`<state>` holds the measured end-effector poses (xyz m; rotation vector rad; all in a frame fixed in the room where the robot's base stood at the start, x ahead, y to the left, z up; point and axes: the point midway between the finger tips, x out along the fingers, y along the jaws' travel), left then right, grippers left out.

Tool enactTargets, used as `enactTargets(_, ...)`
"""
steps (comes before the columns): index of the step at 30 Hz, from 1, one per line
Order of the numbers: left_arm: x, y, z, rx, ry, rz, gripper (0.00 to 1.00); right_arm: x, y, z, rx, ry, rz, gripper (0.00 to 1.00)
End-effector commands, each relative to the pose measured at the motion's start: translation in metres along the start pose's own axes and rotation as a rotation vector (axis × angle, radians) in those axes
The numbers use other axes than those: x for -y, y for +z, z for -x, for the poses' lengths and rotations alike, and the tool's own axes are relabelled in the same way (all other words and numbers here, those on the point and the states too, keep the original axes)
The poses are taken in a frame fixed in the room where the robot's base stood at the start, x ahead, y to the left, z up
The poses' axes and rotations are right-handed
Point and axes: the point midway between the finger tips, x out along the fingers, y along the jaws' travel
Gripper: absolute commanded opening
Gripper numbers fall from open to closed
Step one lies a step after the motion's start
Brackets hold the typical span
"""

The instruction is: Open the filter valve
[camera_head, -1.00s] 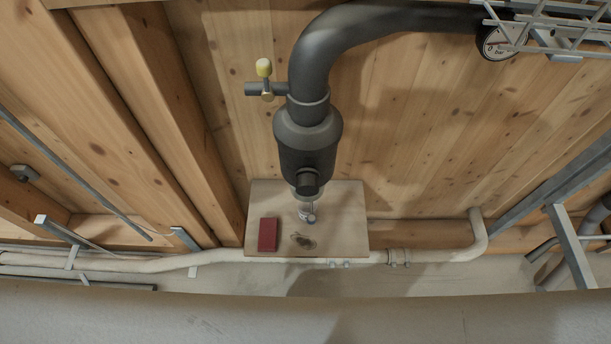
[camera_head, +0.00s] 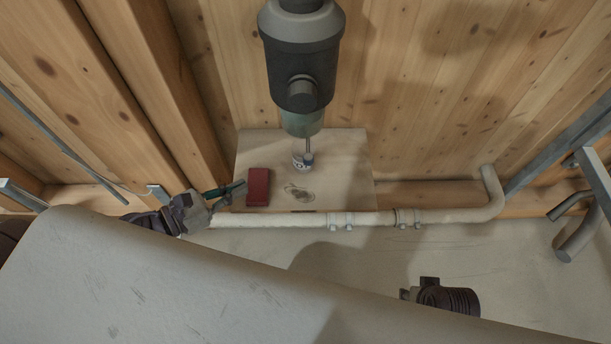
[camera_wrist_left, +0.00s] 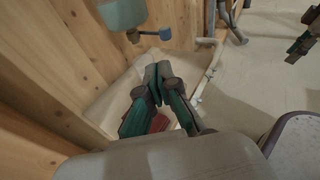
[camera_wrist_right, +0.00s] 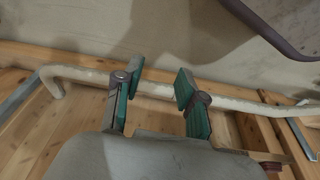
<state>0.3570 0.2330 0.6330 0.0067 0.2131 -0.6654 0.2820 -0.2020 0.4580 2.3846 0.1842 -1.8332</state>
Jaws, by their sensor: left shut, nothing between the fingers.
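The dark filter housing (camera_head: 302,85) with a pale green lower bowl (camera_head: 303,122) hangs in front of the wood wall. My left gripper (camera_head: 238,186) is shut and empty, low and left of the filter beside a red box (camera_head: 258,187). My right gripper (camera_wrist_right: 157,75) is open and empty in the right wrist view; only its dark wrist part shows in the head view.
A pale board (camera_head: 340,165) stands behind the bowl. A white pipe (camera_head: 440,214) runs along the wall's foot. A large grey surface (camera_head: 190,280) fills the lower foreground. Metal struts (camera_head: 597,178) stand at the right.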

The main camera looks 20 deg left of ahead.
Motion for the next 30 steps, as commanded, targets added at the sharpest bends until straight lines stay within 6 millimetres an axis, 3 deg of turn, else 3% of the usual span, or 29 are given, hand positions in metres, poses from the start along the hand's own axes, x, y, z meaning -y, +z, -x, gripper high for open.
enactTargets(4, 0.008, 0.006, 0.0, 0.005, -0.031, -0.076, 0.0, -0.001, -0.002, 0.005, -0.004, 0.001, -0.001, 0.4)
enactTargets(17, 0.007, 0.008, -0.01, 0.008, -0.029, -0.071, 0.0, 0.0, -0.002, 0.004, -0.004, 0.001, 0.0, 0.4)
enactTargets(21, 0.007, 0.009, -0.033, 0.01, -0.029, -0.073, 0.0, 0.0, 0.0, 0.0, 0.001, 0.0, 0.0, 0.4)
enactTargets(30, 0.009, 0.011, -0.097, 0.01, -0.028, -0.072, 0.0, 0.002, 0.013, -0.033, 0.02, -0.003, 0.003, 0.4)
